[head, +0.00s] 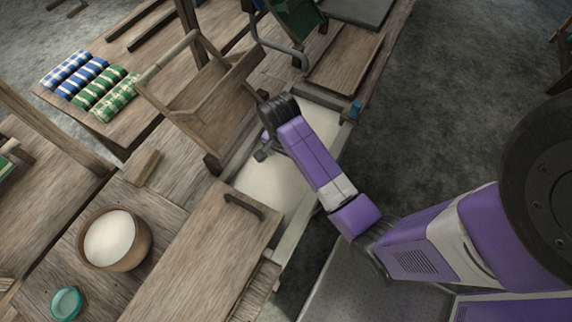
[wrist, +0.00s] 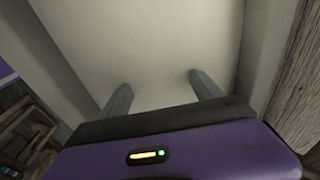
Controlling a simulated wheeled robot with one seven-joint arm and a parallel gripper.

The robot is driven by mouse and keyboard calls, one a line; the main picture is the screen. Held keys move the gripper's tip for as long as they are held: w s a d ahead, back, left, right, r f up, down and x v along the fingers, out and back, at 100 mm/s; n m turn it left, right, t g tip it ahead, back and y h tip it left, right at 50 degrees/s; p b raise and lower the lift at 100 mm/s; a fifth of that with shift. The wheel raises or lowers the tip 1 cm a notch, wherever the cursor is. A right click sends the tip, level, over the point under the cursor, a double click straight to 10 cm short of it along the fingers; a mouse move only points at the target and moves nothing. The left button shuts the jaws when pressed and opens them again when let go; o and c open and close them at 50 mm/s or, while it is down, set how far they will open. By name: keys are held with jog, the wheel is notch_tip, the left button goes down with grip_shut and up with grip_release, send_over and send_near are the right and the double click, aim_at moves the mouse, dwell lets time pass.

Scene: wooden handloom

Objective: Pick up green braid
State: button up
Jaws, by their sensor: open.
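Green-and-white checked rolls (head: 113,98), the only likely match I see for the green braid, lie on a wooden table at the upper left in the head view. Blue-and-white checked rolls lie directly beside them. My gripper (head: 264,146) is far to their right, over a pale surface, with a wooden carrier between. In the wrist view my gripper (wrist: 161,90) has its two fingers apart with nothing between them. They point at a plain pale surface (wrist: 150,45). No green roll is recognisable in the wrist view.
The wooden carrier (head: 200,100) with a raised handle stands between my arm and the rolls. A bowl of white material (head: 113,240), a small teal dish (head: 67,303) and a wooden block (head: 143,166) are at lower left. Wooden posts rise near the rolls.

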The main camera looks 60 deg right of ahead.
aim_at(287, 164)
jog(key=shift+d+f, duration=0.2)
jog(key=shift+f, duration=2)
grip_shut()
